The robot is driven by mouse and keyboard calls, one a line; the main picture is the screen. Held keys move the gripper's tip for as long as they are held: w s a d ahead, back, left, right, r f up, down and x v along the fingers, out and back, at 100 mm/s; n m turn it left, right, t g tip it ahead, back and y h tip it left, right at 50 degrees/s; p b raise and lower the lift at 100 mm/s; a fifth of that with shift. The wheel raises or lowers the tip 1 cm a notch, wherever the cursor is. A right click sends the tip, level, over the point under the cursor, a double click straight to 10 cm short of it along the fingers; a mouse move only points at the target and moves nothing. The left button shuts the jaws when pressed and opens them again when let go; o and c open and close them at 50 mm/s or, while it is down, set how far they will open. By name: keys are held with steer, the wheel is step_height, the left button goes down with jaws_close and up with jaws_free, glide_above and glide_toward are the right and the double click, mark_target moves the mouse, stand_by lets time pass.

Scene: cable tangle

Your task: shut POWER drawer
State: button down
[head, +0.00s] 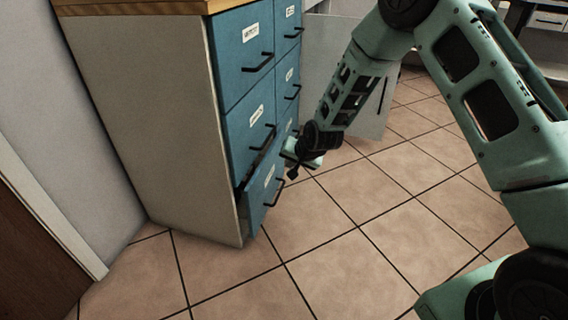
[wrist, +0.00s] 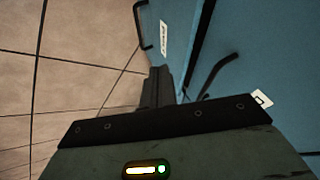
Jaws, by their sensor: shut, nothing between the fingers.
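The blue bottom drawer (head: 262,187) in the cabinet's near column stands partly open, with a dark gap above its front. I take it as the POWER drawer, but its label is too small to read in the head view. Its black handle (head: 273,193) faces the open floor. My gripper (head: 293,173) is shut and empty, close to this drawer's front near its upper edge; contact cannot be told. In the wrist view the shut fingers (wrist: 161,84) point along the blue front, with a label (wrist: 163,37) and a dark handle (wrist: 140,25) beyond them.
The cabinet (head: 150,110) has a wooden top and several other blue drawers that look closed, with protruding black handles. One such handle (wrist: 219,72) is near my gripper in the wrist view. The tiled floor (head: 350,250) in front is clear. A grey panel (head: 375,105) stands behind.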

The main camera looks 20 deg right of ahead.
steer(key=s+d+f+m+g, duration=0.3)
steer(key=d+f+m, duration=0.1)
steer(key=m, duration=0.4)
steer(key=m+t+y+b, duration=0.1)
steer(key=m+y+b, duration=0.35)
steer(key=m, duration=0.65)
glide_toward(259, 178)
step_height(259, 178, down, 5)
steer(key=shift+w+a+r+y+b, duration=0.2)
steer(key=shift+w+a+y+b, duration=0.2)
steer(key=shift+w+a, duration=0.6)
steer(key=shift+w+a+r, duration=0.15)
steer(key=shift+a, duration=0.3)
